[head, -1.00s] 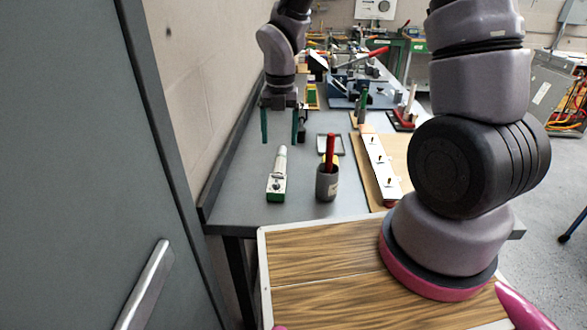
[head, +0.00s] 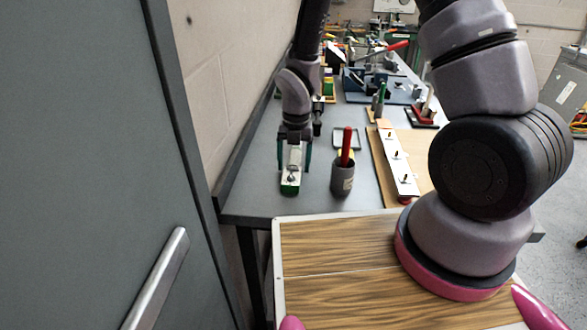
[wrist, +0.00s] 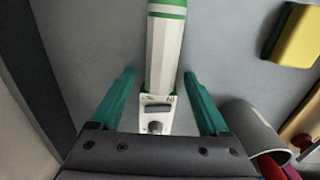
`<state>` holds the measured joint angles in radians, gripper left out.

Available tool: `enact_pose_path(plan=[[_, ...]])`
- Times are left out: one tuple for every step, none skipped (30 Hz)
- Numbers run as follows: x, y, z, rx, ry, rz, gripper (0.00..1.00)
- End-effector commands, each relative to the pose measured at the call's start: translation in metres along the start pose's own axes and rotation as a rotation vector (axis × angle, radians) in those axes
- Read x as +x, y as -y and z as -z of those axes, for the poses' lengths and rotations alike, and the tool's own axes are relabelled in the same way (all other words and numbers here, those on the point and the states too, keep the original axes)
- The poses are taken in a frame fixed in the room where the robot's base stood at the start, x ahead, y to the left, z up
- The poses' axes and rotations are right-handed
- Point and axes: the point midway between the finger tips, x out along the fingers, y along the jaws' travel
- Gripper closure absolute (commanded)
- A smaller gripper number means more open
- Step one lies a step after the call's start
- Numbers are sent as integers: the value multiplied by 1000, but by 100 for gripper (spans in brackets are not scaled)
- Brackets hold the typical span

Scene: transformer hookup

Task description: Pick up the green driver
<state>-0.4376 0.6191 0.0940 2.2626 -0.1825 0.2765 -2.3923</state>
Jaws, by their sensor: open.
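A green upright handle (head: 380,95), which looks like the green driver, stands on the far part of the bench beside the long white strip. My gripper (head: 294,165) is well to its left and nearer. My gripper is open, with its teal fingers (wrist: 160,76) on either side of a white and green tool with a small display and knob (wrist: 163,50), which lies on the bench. Clear gaps show between the fingers and that tool in the wrist view. The green handle is not seen in the wrist view.
A grey cup (head: 342,180) with a red handle (head: 346,146) stands right of my gripper; the cup also shows close to the right finger in the wrist view (wrist: 250,125). A yellow and green block (wrist: 293,35) lies nearby. A wall (head: 225,95) runs along the left.

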Motion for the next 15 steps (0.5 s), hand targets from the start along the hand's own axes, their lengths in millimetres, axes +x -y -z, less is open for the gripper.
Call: enact_pose_path(plan=[[0, 0, 0, 0, 0, 0, 21], [0, 0, 0, 0, 0, 0, 21], [0, 0, 0, 0, 0, 0, 21], [0, 0, 0, 0, 0, 0, 21], [0, 0, 0, 0, 0, 0, 33], [0, 0, 0, 1, 0, 0, 48], [0, 0, 0, 1, 0, 0, 60], [0, 0, 0, 1, 0, 0, 71], [0, 0, 0, 1, 0, 0, 86], [0, 0, 0, 1, 0, 0, 98], [0, 0, 0, 1, 0, 0, 100], [0, 0, 0, 1, 0, 0, 100], [-1, 0, 0, 1, 0, 0, 100], [-1, 0, 0, 1, 1, -1, 100], [-1, 0, 0, 1, 1, -1, 100]])
